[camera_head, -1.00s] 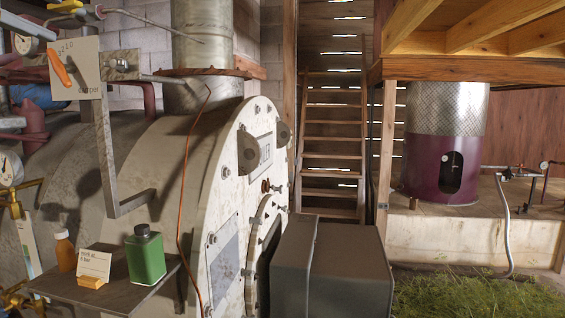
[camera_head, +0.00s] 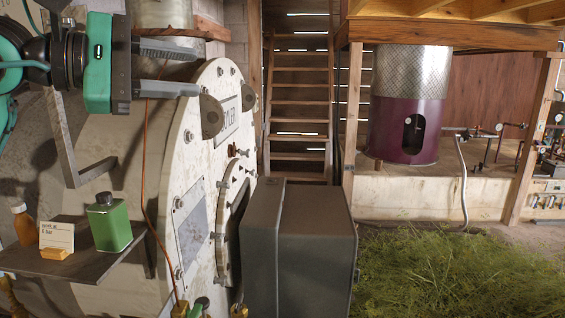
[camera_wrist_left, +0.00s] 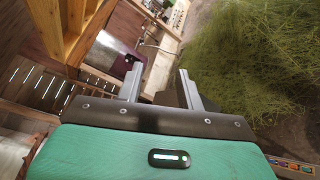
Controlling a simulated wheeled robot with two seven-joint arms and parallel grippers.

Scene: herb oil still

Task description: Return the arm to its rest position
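My left gripper (camera_head: 168,70) comes in at the upper left of the head view, in front of the boiler (camera_head: 190,170). Its two grey fingers point right and stand apart with nothing between them. In the left wrist view the same gripper (camera_wrist_left: 160,88) shows its two fingers spread and empty, with the purple still and the green herb heap beyond. My right gripper does not show in either view.
A shelf (camera_head: 60,262) on the boiler holds a green can (camera_head: 108,225), an orange bottle (camera_head: 24,226) and a small card (camera_head: 56,236). A dark grey box (camera_head: 300,240) stands before the boiler. Wooden stairs (camera_head: 298,110), the purple still (camera_head: 405,125) and cut herbs (camera_head: 440,270) lie beyond.

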